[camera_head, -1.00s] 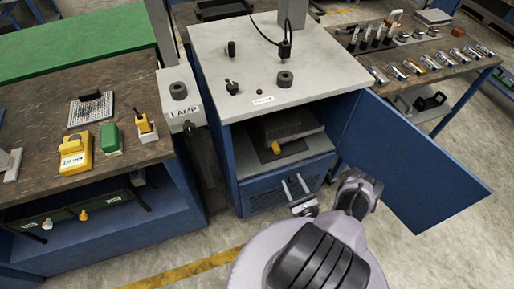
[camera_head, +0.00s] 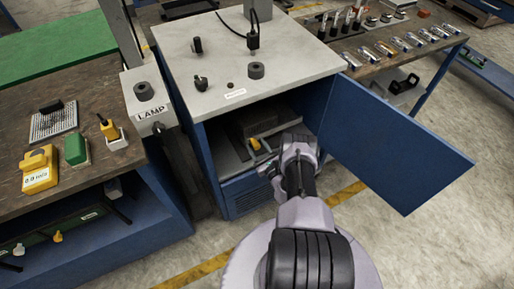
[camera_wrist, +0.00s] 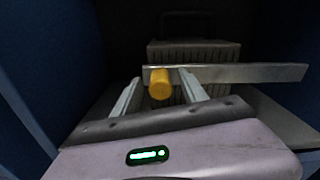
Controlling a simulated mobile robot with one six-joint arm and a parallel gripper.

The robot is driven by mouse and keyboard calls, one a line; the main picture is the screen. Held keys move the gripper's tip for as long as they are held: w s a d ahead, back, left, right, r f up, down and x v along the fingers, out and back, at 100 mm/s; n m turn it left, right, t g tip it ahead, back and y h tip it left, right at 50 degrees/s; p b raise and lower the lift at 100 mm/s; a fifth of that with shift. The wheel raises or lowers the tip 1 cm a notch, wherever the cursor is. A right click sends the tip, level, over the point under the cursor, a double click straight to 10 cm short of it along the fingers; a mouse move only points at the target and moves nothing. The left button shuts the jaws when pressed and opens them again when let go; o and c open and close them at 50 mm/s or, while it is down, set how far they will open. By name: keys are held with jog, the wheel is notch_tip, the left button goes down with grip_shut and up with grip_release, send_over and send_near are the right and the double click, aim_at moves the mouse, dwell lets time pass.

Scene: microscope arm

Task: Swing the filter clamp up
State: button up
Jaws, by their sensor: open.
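The filter clamp shows in the wrist view as a flat metal bar (camera_wrist: 245,73) lying nearly level, with a yellow knob (camera_wrist: 160,86) near its left end. In the head view the yellow knob (camera_head: 255,144) is inside the open blue cabinet. My gripper (camera_wrist: 160,92) is open, with one finger to each side of the knob in the wrist view. I cannot tell whether a finger touches the knob or bar. A dark ribbed box (camera_wrist: 195,52) stands behind the bar. In the head view my gripper (camera_head: 262,158) is at the cabinet opening, partly hidden by my wrist.
The cabinet door (camera_head: 395,150) stands open to the right of my arm. The cabinet's left wall (camera_wrist: 45,60) is close in the wrist view. A grey top (camera_head: 245,60) covers the cabinet. The LAMP box (camera_head: 150,105) stands at left.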

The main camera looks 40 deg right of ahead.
grip_shut()
dwell(1.4)
